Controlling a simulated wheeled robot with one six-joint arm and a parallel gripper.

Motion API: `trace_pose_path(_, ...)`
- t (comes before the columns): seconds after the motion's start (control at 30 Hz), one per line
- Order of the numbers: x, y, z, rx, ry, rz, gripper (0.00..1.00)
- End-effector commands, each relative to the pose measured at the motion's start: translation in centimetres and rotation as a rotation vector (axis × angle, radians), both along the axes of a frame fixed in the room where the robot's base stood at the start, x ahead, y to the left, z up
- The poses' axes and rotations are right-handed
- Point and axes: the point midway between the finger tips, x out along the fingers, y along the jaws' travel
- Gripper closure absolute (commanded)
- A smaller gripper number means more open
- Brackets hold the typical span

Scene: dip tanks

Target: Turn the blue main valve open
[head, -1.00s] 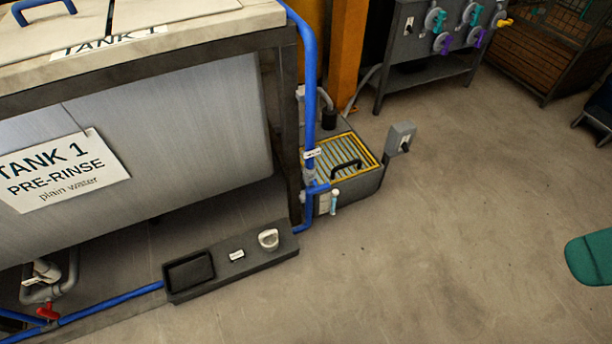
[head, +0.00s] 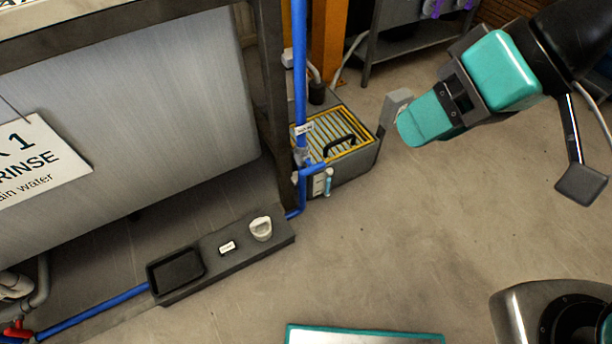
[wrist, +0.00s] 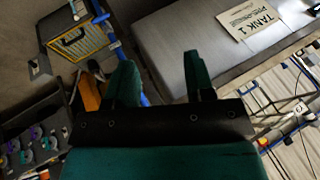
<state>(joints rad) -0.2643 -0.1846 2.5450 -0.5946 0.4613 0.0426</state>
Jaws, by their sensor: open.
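The blue upright pipe (head: 300,70) runs down beside the tank's corner leg. A white tag (head: 304,129) hangs on it, its print too small to read. Just below sits a small valve body with a blue lever (head: 314,169) pointing right, across the pipe. I take this to be the blue main valve. My gripper (head: 412,130) is in the air to the right of it, clearly apart, with teal fingers. In the wrist view my gripper (wrist: 160,75) shows two spread fingers with nothing between them. The blue pipe (wrist: 100,12) shows at the upper left there; the lever is unclear.
Tank 1 (head: 140,90) stands left of the pipe. A grey floor strip with a black tray (head: 176,270) and a white knob (head: 261,228) lies before it. A yellow-framed grate box (head: 368,158) stands behind the valve. A red-handled valve (head: 17,328) is lower left. Open floor lies right.

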Motion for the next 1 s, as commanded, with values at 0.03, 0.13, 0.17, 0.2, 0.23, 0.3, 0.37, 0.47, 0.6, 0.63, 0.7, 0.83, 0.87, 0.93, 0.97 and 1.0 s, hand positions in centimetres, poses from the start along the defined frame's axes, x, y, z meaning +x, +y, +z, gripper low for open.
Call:
trace_pose_path(0.03,0.6,1.0,-4.8,0.044,-0.003,-0.012,0.51)
trace_pose_path(0.13,1.9,2.8,-8.8,0.144,-0.015,-0.048,0.51)
trace_pose_path(0.17,2.3,3.3,-10.0,0.172,-0.016,-0.06,0.51)
trace_pose_path(0.2,2.8,3.9,-11.5,0.213,-0.02,-0.077,0.51)
trace_pose_path(0.23,3.2,4.4,-12.6,0.242,-0.022,-0.091,0.51)
trace_pose_path(0.3,4.2,5.4,-15.3,0.312,-0.024,-0.126,0.51)
trace_pose_path(0.37,5.0,6.1,-17.5,0.372,-0.025,-0.16,0.51)
trace_pose_path(0.47,6.4,7.2,-21.2,0.47,-0.023,-0.221,0.51)
trace_pose_path(0.6,8.5,8.3,-26.4,0.605,-0.015,-0.319,0.51)
trace_pose_path(0.63,9.0,8.5,-27.6,0.634,-0.013,-0.342,0.51)
trace_pose_path(0.7,10.1,8.8,-30.2,0.699,-0.007,-0.399,0.51)
trace_pose_path(0.83,12.2,8.9,-35.3,0.817,0.007,-0.513,0.51)
trace_pose_path(0.87,12.7,8.9,-36.5,0.844,0.01,-0.541,0.51)
trace_pose_path(0.93,13.9,8.7,-39.4,0.903,0.017,-0.608,0.51)
trace_pose_path(0.97,14.4,8.6,-40.6,0.928,0.021,-0.639,0.51)
trace_pose_path(1.0,15.0,8.4,-42.3,0.96,0.026,-0.681,0.51)
